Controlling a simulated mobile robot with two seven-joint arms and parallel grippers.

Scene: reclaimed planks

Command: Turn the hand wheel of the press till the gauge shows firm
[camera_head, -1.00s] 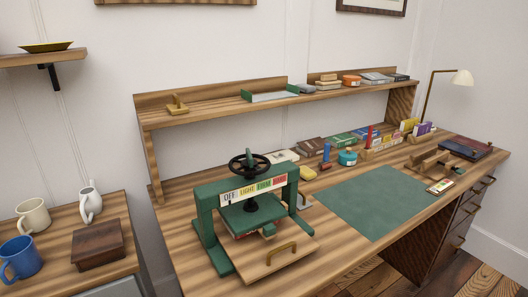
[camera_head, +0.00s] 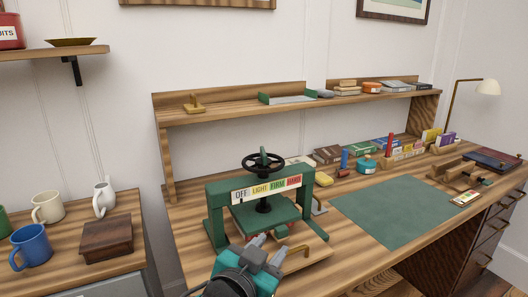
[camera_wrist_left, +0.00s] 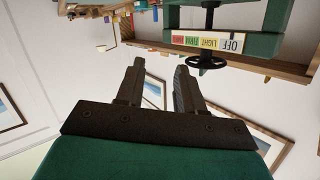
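The green press (camera_head: 216,222) stands on the desk's left part in the head view. Its black hand wheel (camera_head: 263,162) lies flat on top of the screw. The gauge strip (camera_head: 267,189) on its crossbar reads OFF, LIGHT, FIRM, HARD; I cannot make out its pointer. My left gripper (camera_head: 268,247) is in front of the press, lower than the wheel and apart from it. In the left wrist view, which looks upside down, its two fingers (camera_wrist_left: 158,85) are spread with nothing between them. The wheel (camera_wrist_left: 207,63) and gauge strip (camera_wrist_left: 207,42) show beyond them. My right gripper is out of view.
A wooden board with a brass handle (camera_head: 312,250) sits at the press's foot. A green mat (camera_head: 395,210) lies to the right. A shelf (camera_head: 225,112) runs behind the press. A side cabinet at left holds mugs (camera_head: 32,246) and a wooden box (camera_head: 107,240).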

